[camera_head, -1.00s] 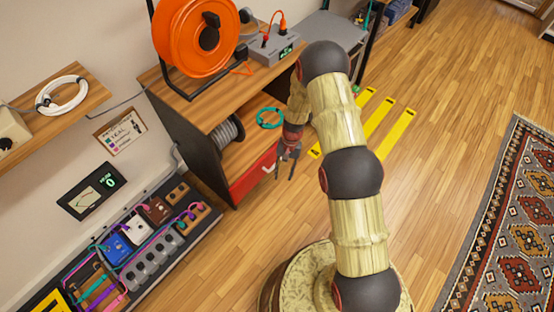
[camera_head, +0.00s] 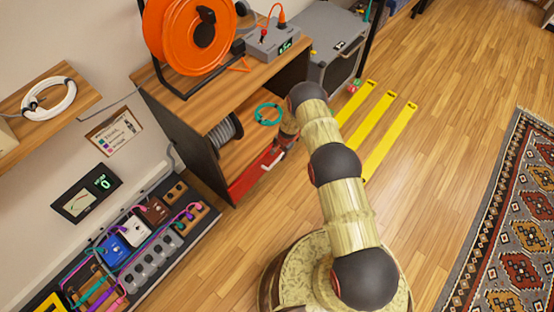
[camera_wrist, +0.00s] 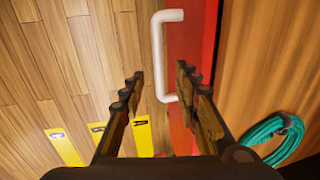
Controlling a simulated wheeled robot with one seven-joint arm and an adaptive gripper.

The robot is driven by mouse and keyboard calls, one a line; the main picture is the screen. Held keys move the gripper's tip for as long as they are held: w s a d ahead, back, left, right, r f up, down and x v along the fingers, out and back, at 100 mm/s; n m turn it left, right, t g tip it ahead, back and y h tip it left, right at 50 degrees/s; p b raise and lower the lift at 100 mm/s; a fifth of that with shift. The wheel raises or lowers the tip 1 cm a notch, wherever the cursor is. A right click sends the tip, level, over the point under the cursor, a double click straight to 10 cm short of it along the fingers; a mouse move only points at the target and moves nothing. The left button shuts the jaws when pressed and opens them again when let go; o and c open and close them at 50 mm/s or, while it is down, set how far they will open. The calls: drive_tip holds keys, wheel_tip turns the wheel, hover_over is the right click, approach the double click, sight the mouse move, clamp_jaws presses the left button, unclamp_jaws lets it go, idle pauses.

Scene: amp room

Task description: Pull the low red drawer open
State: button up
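The low red drawer (camera_head: 243,187) is at the bottom of the wooden cabinet and looks shut. In the wrist view its red front (camera_wrist: 200,35) runs top to bottom right of centre. Its pale bar handle (camera_wrist: 157,50) stands out to the left of that front. My gripper (camera_wrist: 160,78) is open, with one dark finger on each side of the handle's line. The handle shows between the fingertips, and I cannot tell whether they touch it. In the head view my gripper (camera_head: 284,142) is at the drawer front, partly hidden by my arm.
A teal cable coil (camera_head: 268,114) lies on the shelf above the drawer; it also shows in the wrist view (camera_wrist: 275,135). A grey cable spool (camera_head: 225,130) sits beside it. Yellow floor strips (camera_head: 378,125) lie right of the cabinet. A pedalboard (camera_head: 150,245) lies left. Wooden floor is clear in front.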

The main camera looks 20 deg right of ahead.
sight(277, 160)
drive_tip(key=f, duration=0.2)
drive_tip(key=f+b, duration=0.1)
drive_tip(key=f, duration=0.1)
drive_tip(key=w+f+b, duration=0.1)
drive_tip(key=f, duration=0.1)
drive_tip(key=shift+a+f, duration=0.25)
drive_tip(key=shift+a, duration=0.15)
drive_tip(key=shift+s, duration=0.1)
drive_tip(key=shift+c, duration=1)
clamp_jaws()
